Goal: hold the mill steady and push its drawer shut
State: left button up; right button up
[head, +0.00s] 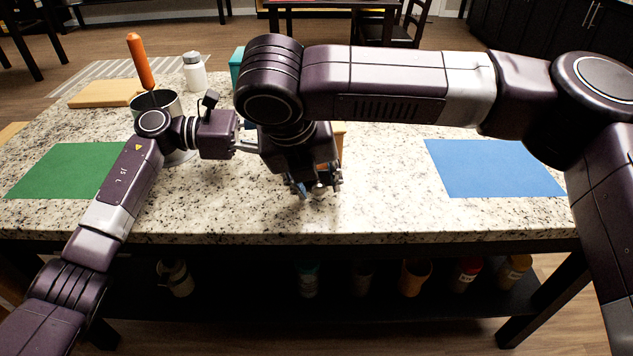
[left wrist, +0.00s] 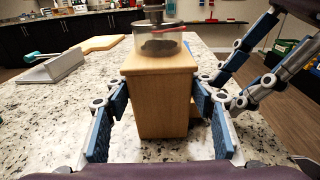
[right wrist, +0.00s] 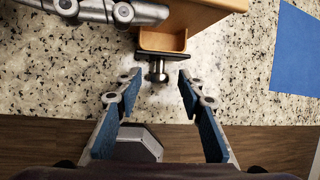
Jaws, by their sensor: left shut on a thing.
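The mill (left wrist: 162,100) is a light wooden box with a clear hopper on top, standing upright on the counter in the left wrist view. My left gripper (left wrist: 162,94) is shut on the box, one finger on each side. In the head view my right arm hides most of the mill (head: 341,138) and part of my left gripper. The drawer (right wrist: 163,40) sticks out of the mill toward the counter's front edge, with a dark front and metal knob (right wrist: 157,72). My right gripper (right wrist: 160,80) is open, its fingers apart on either side of the knob. It also shows in the head view (head: 318,187).
A green mat (head: 65,170) lies left and a blue mat (head: 493,168) right on the speckled counter (head: 390,215). A metal pot (head: 170,103), an orange handle (head: 140,62), a white bottle (head: 195,72) and a cutting board (head: 105,93) stand back left. Counter between mill and blue mat is clear.

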jog(key=shift+c, duration=0.3)
grip_shut()
jog(key=shift+w+a, duration=0.15)
jog(key=shift+w, duration=1.65)
jog(key=shift+o, duration=0.3)
grip_release()
